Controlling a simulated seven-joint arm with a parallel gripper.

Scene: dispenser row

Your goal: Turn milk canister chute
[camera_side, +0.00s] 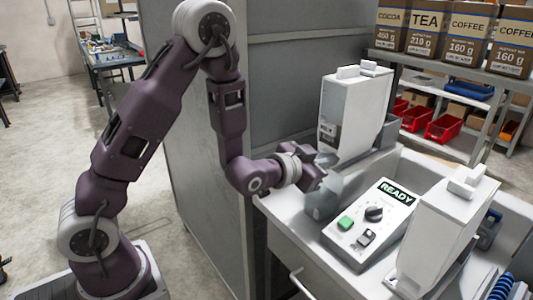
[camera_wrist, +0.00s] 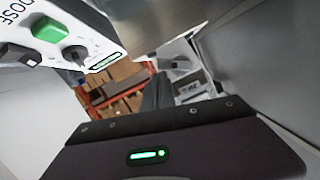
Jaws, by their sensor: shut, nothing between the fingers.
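A tall white canister (camera_side: 355,110) stands at the back of the counter, its small label too blurred to read. A grey chute (camera_side: 325,195) hangs below its front, close to my gripper. A second white canister (camera_side: 447,230) stands at the front right. I cannot tell from labels which is milk. My gripper (camera_side: 322,172) is shut and empty at the lower front of the back canister. Whether it touches the chute is unclear. In the wrist view, my gripper's dark fingers (camera_wrist: 158,92) point away, with a grey surface (camera_wrist: 140,22) close above.
A control panel (camera_side: 368,225) with a green button, a dark knob and a READY display lies between the canisters; it also shows in the wrist view (camera_wrist: 60,35). A tall grey cabinet (camera_side: 205,165) stands left of the counter. Shelves with boxes (camera_side: 425,28) and red bins are behind.

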